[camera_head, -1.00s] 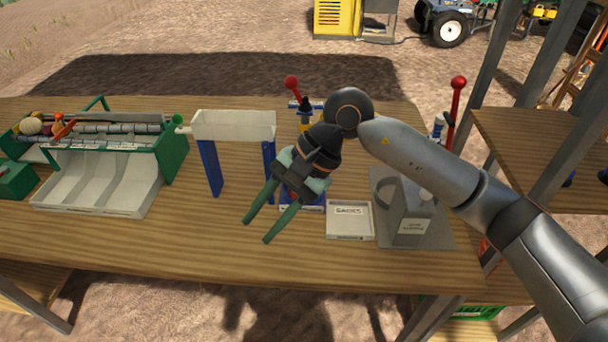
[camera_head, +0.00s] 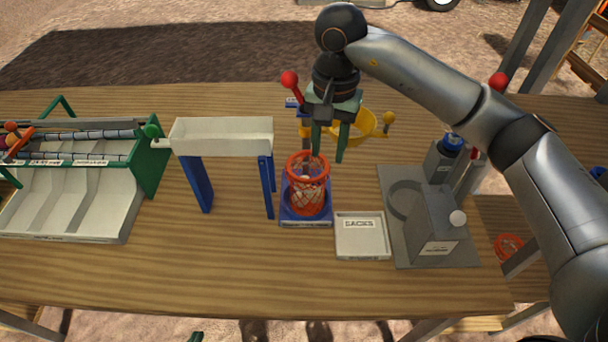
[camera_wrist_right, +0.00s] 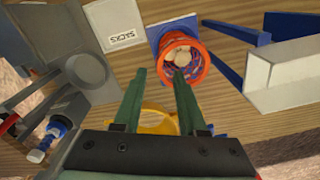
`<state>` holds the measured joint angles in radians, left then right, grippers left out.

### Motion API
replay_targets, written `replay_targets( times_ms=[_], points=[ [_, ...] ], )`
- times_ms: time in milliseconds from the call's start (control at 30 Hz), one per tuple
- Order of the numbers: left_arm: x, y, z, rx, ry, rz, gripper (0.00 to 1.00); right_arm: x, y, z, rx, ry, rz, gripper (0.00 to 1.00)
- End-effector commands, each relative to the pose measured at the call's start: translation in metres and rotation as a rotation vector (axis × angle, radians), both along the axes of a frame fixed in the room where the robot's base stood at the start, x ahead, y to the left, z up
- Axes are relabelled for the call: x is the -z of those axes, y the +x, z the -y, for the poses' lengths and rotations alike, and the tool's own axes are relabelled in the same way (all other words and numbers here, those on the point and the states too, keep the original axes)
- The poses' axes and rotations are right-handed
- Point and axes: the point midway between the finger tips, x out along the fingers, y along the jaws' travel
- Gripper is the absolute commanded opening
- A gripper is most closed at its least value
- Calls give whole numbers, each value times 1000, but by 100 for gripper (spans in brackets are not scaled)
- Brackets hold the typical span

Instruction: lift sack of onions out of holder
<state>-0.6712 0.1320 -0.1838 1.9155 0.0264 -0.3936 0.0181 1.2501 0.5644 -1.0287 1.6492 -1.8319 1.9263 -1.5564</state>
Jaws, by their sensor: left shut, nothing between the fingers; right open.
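The sack of onions (camera_head: 307,195) is a red net with a round red rim, standing upright in the blue holder (camera_head: 306,222). Pale onions show inside it in the right wrist view (camera_wrist_right: 181,55). My right gripper (camera_head: 328,150) is open and points down, just behind and above the rim's right side.
A white tray labelled SACKS (camera_head: 361,240) lies right of the holder. A grey scale-like box (camera_head: 434,225) stands farther right. A white trough on blue legs (camera_head: 221,140) stands left. A yellow ring (camera_head: 368,123) is behind the gripper. The front of the table is clear.

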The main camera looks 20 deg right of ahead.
Motion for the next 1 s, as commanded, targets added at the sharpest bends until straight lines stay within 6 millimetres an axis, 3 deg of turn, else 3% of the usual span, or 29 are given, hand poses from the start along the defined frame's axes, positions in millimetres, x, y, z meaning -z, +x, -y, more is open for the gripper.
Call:
replay_targets(
  times_ms=[200, 467, 700, 1000],
  points=[
    [-1, -6, 0, 0, 1, -13, 0, 41, -1, -1, 0, 0, -6, 41],
    [-3, -6, 0, 0, 1, -13, 0, 63, 1, -2, 0, 1, -3, 41],
    [-10, -5, 0, 0, 0, -12, 0, 98, 3, -3, 0, 2, -5, 41],
    [-11, -4, 0, 0, 0, -9, 0, 111, 4, -3, 0, 1, 0, 41]
  ],
)
